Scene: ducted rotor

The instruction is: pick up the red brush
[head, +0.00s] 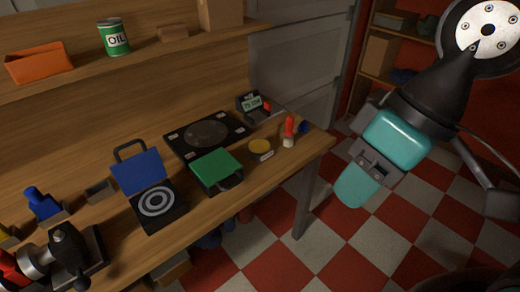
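The red brush (289,128) stands upright near the right end of the wooden workbench (185,228). Its red handle points up and its pale end is down on the bench top. My gripper (356,186) appears to be at the lower end of the teal and grey arm, to the right of the brush and apart from it, past the bench's right edge. Its fingers cannot be made out, so I cannot tell if it is open or shut. Nothing is seen held.
A green case (215,170), black plate (205,134) and meter (252,104) are nearby. A shelf (140,55) overhangs the bench's back. Checkered floor (330,240) is open at right.

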